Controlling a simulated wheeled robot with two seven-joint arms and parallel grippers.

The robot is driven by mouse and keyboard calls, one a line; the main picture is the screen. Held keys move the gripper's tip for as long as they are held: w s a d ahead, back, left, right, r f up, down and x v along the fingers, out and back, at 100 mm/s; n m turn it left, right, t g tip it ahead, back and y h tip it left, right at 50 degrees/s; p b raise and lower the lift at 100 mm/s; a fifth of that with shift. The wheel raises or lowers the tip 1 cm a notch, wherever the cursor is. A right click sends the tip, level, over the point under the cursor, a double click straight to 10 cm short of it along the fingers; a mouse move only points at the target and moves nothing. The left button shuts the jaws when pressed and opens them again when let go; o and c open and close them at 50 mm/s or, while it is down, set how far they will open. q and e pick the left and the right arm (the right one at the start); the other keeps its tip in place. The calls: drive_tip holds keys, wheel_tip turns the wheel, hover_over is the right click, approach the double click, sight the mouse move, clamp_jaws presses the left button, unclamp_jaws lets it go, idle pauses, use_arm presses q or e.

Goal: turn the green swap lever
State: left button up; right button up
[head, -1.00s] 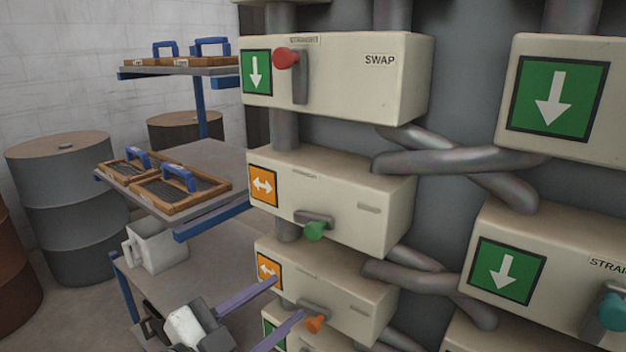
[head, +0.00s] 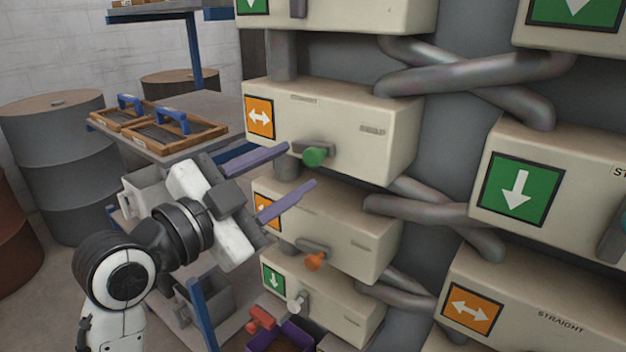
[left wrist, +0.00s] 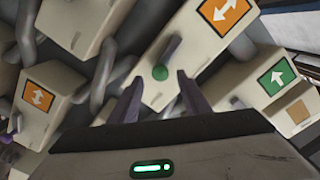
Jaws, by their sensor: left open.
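The green swap lever is a short grey bar with a green knob (head: 314,156). It sits on the front of a cream box (head: 350,125) that carries an orange double-arrow sign (head: 259,117). My left gripper (head: 300,165) is open and empty, with its purple fingers pointing at that box. One fingertip is just left of the green knob and the other is below it. In the left wrist view the green knob (left wrist: 160,73) shows between the two fingertips (left wrist: 159,82), slightly beyond them. I cannot tell whether a finger touches it. My right gripper is out of view.
Below is a box with an orange-knobbed lever (head: 315,262), then one with a white knob (head: 297,303). Grey pipes (head: 460,75) cross to boxes at the right. A shelf rack with wooden trays (head: 178,133) and grey drums (head: 55,160) stand at the left.

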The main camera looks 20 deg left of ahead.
sight(309, 159)
use_arm(q)
drive_tip(key=shift+b+x, duration=0.85)
drive_tip(key=shift+x, duration=2.35)
